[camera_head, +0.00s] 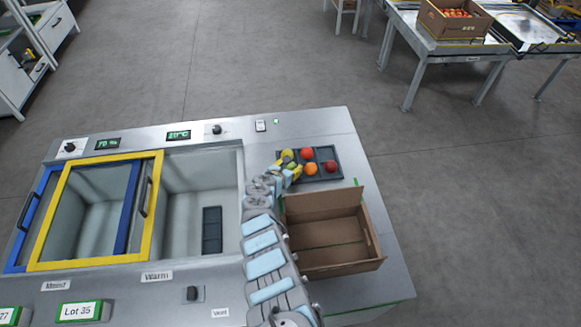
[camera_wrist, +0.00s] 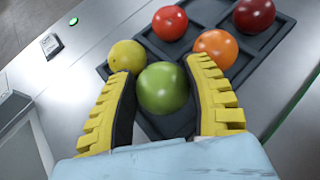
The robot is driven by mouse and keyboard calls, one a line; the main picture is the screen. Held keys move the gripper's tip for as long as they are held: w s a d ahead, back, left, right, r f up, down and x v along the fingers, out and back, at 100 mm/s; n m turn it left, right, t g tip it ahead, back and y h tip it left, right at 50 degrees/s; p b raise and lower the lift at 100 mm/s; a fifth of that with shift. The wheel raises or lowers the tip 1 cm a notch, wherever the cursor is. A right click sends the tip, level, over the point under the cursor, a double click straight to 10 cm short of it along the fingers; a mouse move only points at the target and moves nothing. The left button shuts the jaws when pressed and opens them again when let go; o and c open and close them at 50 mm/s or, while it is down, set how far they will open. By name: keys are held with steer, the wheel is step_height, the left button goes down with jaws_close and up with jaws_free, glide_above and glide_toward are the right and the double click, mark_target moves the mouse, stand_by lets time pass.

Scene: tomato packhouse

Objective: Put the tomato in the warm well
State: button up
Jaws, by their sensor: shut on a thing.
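My gripper (camera_wrist: 163,85) has its yellow fingers closed on both sides of a green tomato (camera_wrist: 163,88). The tomato is at the near part of the dark tray (camera_wrist: 283,92); I cannot tell whether it still touches its pocket. In the head view my gripper (camera_head: 291,170) is at the tray's left end and mostly hides the green tomato. The warm well (camera_head: 185,220), above the "Warm" label (camera_head: 157,276), is uncovered on its right side. A dark rack (camera_head: 212,230) lies on its floor. A yellow-framed lid (camera_head: 100,161) stands over the left side.
Yellow (camera_wrist: 127,56), red (camera_wrist: 170,22), orange (camera_wrist: 216,48) and dark red (camera_wrist: 254,14) tomatoes sit close around the held one. An open cardboard box (camera_head: 325,245) stands right of my arm. The well's raised rim (camera_head: 242,190) lies left of the tray.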

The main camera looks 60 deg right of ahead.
mark_target(291, 164)
step_height(291, 164, up, 6)
steer(key=p, duration=0.3)
steer(key=shift+w+p, duration=0.15)
steer(key=shift+p, duration=0.25)
steer(key=shift+r+p, duration=0.55)
steer(key=shift+r, duration=0.35)
